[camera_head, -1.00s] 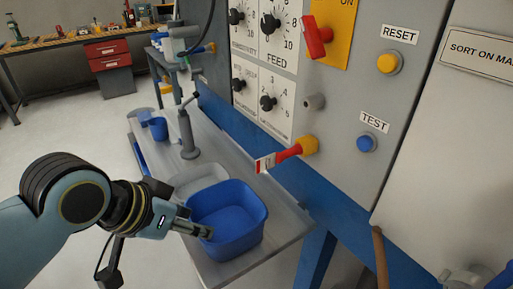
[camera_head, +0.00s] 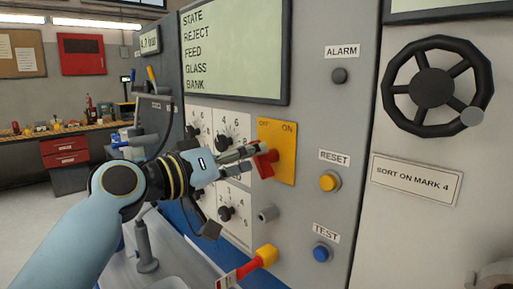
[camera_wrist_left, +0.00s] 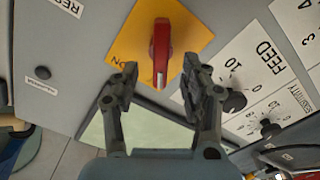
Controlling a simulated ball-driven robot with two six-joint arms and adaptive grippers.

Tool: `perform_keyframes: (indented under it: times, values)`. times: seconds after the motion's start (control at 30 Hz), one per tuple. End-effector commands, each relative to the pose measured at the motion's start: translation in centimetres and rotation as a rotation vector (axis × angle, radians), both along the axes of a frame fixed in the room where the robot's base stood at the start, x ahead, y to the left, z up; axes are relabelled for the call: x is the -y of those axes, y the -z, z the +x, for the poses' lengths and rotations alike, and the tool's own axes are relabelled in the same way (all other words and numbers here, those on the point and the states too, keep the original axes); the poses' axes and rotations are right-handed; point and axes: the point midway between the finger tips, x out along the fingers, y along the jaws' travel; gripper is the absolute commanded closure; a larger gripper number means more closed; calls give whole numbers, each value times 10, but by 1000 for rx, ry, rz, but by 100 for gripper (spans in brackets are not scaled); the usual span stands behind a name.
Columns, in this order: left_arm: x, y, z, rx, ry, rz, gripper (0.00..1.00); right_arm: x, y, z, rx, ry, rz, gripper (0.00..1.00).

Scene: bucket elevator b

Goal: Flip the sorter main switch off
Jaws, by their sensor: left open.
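The main switch is a red handle (camera_head: 265,166) on a yellow plate (camera_head: 285,143) marked OFF at left and ON at right. My left gripper (camera_head: 256,150) is at the switch and hides part of the handle in the head view. In the left wrist view the red handle (camera_wrist_left: 160,52) stands out from the yellow plate (camera_wrist_left: 135,45). The open fingers of my left gripper (camera_wrist_left: 158,82) are on either side of its near end, with gaps visible. The ON label shows beside the handle there; OFF is not readable. My right gripper is not in view.
Dial knobs (camera_head: 228,143) are left of the switch. The yellow RESET button (camera_head: 329,182) and blue TEST button (camera_head: 322,253) are to its right and below. A red-and-yellow tagged lever (camera_head: 262,260) juts out below. A screen (camera_head: 235,55) is above.

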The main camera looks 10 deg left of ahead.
Motion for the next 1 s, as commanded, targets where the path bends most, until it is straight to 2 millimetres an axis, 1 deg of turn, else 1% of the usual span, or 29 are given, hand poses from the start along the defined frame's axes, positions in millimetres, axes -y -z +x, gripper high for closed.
perform_keyframes:
  times: [0.03, 0.1, 0.2, 0.5, 0.53, 0.87, 1.0]
  values:
    - [4, -2, 7, -2, -1, -4, 55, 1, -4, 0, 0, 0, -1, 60]
    - [9, -1, 14, -1, -1, -3, 55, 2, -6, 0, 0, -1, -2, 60]
    - [13, 0, 20, -2, 0, 0, 55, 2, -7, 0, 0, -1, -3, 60]
    - [15, 1, 22, -1, 0, 1, 55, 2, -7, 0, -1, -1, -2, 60]
    - [15, 1, 22, -1, 0, 1, 56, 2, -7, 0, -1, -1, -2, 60]
    - [14, 1, 22, -1, 0, 1, 99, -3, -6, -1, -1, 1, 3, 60]
    - [14, 1, 22, -13, 0, -15, 100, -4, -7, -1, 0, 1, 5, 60]
